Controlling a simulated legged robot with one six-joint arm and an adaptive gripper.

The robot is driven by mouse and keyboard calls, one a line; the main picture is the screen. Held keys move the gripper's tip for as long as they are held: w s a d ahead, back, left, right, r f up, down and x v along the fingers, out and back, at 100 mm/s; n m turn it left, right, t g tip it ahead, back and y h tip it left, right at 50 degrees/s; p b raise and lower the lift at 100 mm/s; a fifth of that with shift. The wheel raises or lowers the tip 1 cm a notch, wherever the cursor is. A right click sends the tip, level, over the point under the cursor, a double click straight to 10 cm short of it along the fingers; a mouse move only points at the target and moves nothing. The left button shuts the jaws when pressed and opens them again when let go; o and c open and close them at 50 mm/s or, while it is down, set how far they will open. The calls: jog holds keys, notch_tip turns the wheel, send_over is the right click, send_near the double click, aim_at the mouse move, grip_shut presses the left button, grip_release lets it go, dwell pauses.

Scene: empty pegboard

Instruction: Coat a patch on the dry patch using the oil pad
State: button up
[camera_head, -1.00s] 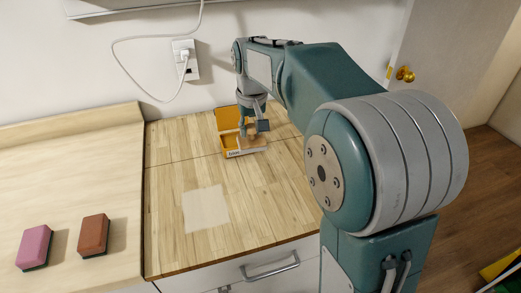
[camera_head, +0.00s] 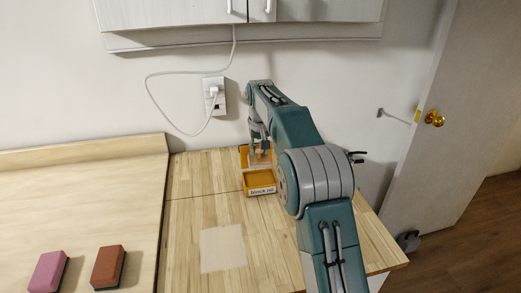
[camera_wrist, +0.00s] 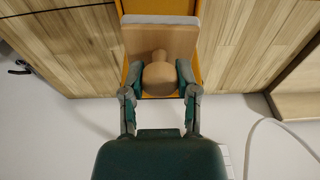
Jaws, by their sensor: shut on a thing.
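The oil pad is a wooden block with a round knob and a pale underside edge. In the wrist view, my gripper (camera_wrist: 159,75) is shut on the knob of the oil pad (camera_wrist: 160,42). In the head view, my gripper (camera_head: 260,150) is at the back of the orange tray (camera_head: 260,190), small and partly hidden by my arm. Whether the pad touches the tray is unclear. The tray carries a label that seems to read "block oil". The dry patch (camera_head: 222,248) is a pale square on the wooden counter, in front and left of the tray.
A pink block (camera_head: 48,272) and a brown block (camera_head: 108,267) lie on the lighter counter (camera_head: 80,205) at left. A white cable hangs by the wall outlet (camera_head: 214,97). Cabinets (camera_head: 180,12) hang above. The wood around the patch is clear.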

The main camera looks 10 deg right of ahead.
aim_at(259, 160)
jog(key=shift+f, duration=2.95)
jog(key=shift+f, duration=0.5)
jog(key=shift+r, duration=3.5)
jog(key=shift+s, duration=0.1)
